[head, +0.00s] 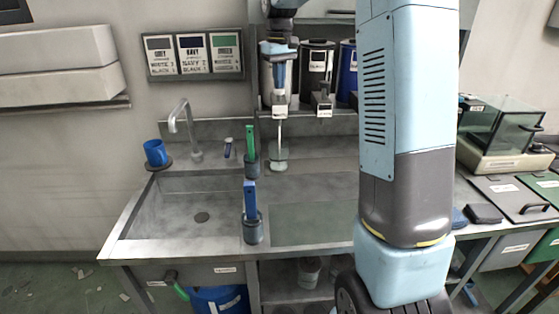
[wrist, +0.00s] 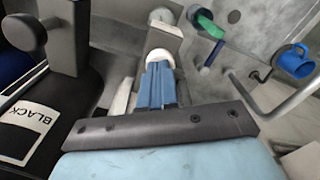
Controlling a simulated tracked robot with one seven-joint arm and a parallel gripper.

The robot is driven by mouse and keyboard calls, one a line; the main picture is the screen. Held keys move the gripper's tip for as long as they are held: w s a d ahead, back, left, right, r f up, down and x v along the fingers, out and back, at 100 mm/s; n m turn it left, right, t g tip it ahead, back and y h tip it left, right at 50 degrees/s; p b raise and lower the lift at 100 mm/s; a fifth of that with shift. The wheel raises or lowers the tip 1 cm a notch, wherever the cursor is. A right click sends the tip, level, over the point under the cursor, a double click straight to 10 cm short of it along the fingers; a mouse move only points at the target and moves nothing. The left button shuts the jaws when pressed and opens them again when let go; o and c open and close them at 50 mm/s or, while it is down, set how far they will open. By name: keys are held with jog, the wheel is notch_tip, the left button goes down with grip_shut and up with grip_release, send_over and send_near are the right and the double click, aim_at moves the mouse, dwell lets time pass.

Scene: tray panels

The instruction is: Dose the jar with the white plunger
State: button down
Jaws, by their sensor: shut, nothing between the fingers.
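My gripper (head: 278,90) points down with its fingers shut and empty, over the leftmost dispenser, whose tank is largely hidden behind it. In the wrist view the blue fingers (wrist: 158,75) end at the round white plunger (wrist: 160,57); they seem to touch its top. The dispenser's front carries a pale label (head: 280,112). A thin pale vertical line, stream or spout, I cannot tell which, runs down from it to the jar (head: 279,161). The jar stands upright beneath; its contents are too small to make out. It also shows partly in the wrist view (wrist: 163,15).
A black tank (head: 317,62) and a blue tank (head: 347,70) stand to the right. A green-handled tool (head: 250,142) and a blue-handled tool (head: 250,200) stand in holders by the sink (head: 180,215). A blue mug (head: 155,152) is left. Recipe cards (head: 193,54) hang behind.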

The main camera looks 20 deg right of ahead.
jog(key=shift+f, duration=0.45)
jog(key=shift+r, duration=2.1)
jog(key=shift+f, duration=0.15)
jog(key=shift+f, duration=0.35)
